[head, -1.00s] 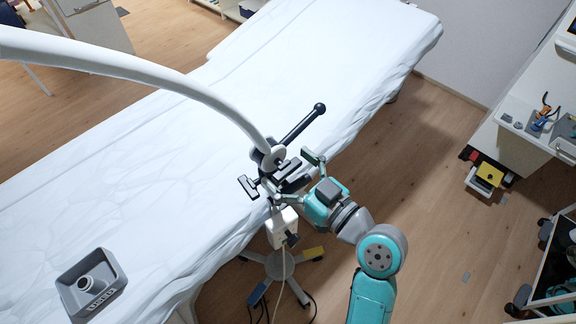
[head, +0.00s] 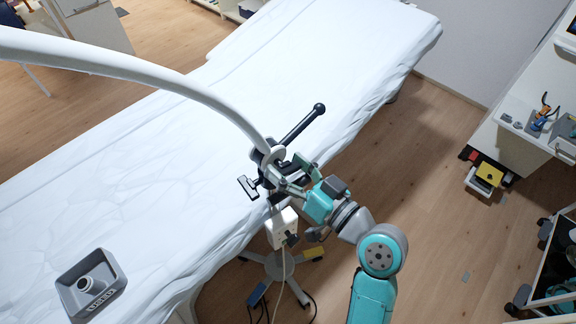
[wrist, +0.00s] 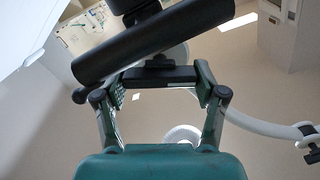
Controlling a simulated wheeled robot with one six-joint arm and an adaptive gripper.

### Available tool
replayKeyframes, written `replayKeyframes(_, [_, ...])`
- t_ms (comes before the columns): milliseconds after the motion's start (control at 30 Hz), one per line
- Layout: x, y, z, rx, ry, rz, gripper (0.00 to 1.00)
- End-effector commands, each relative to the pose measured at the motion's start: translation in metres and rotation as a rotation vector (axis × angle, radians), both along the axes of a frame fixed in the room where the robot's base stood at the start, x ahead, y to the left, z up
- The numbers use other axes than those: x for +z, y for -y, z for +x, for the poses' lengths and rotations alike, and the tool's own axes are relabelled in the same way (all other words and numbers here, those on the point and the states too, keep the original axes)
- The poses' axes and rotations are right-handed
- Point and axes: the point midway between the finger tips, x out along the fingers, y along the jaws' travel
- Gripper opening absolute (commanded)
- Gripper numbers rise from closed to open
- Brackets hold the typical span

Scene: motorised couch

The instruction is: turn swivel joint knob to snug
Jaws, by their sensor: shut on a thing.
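The swivel joint (head: 267,157) is a dark clamp at the lower end of a white curved arm, at the couch's near edge. A long black handle (head: 303,124) with a ball end rises from it to the upper right. My gripper (head: 294,178) is at the right side of the joint. In the wrist view my gripper (wrist: 158,86) has its padded fingers at both ends of a dark bar-shaped knob (wrist: 158,75), and is shut on it. A thick black cylinder (wrist: 150,42) crosses in front of the knob's upper part there. In the head view my gripper mostly hides the knob.
A white box (head: 282,228) with a cable hangs below, above a wheeled stand base (head: 282,266). The white couch (head: 130,180) fills the left. A grey tray (head: 92,284) lies on it.

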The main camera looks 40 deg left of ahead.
Motion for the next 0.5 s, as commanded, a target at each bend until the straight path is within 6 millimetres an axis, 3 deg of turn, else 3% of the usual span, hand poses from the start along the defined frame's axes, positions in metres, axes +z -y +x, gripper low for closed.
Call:
replayKeyframes(333, [-0.0001,0.0001,0.0004,-0.001,-0.016,0.001,0.35])
replayKeyframes(367, [-0.0001,0.0001,0.0004,-0.001,-0.016,0.001,0.75])
replayKeyframes(433, [-0.0001,0.0001,0.0004,-0.001,-0.016,0.001,0.93])
replayKeyframes(500, [-0.0001,0.0001,0.0004,-0.001,-0.015,0.001,0.96])
